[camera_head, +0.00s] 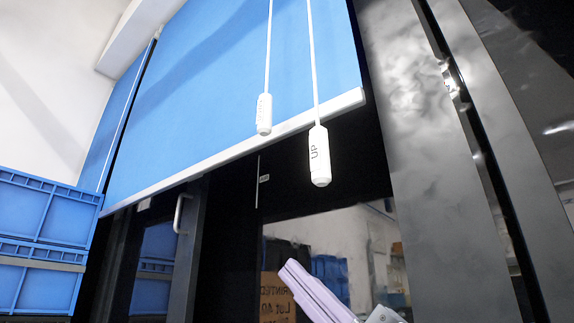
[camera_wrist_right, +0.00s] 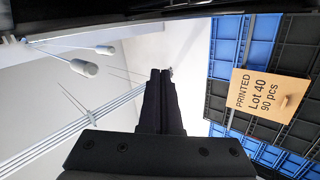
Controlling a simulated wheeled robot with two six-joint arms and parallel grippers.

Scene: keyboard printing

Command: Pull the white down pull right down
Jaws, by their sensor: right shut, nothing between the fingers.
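A white pull (camera_head: 264,115) hangs on a cord in front of the blue blind (camera_head: 225,75); its lettering is too small to read surely. Lower and to its right hangs a second white pull marked UP (camera_head: 319,157). My right gripper (camera_head: 291,270) is below both pulls, pointing up and left, apart from them. In the right wrist view its dark fingers (camera_wrist_right: 160,76) are shut with nothing between them. Two white pulls show at upper left there, a nearer one (camera_wrist_right: 84,68) and a farther one (camera_wrist_right: 104,50); I cannot tell which is which. My left gripper is out of view.
The blind's white bottom bar (camera_head: 240,148) slopes up to the right. Blue crates (camera_head: 45,213) are stacked at left. A grey metal post (camera_head: 425,150) stands right of the pulls. A cardboard sign reading PRINTED Lot 40 (camera_wrist_right: 259,96) is at right in the wrist view.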

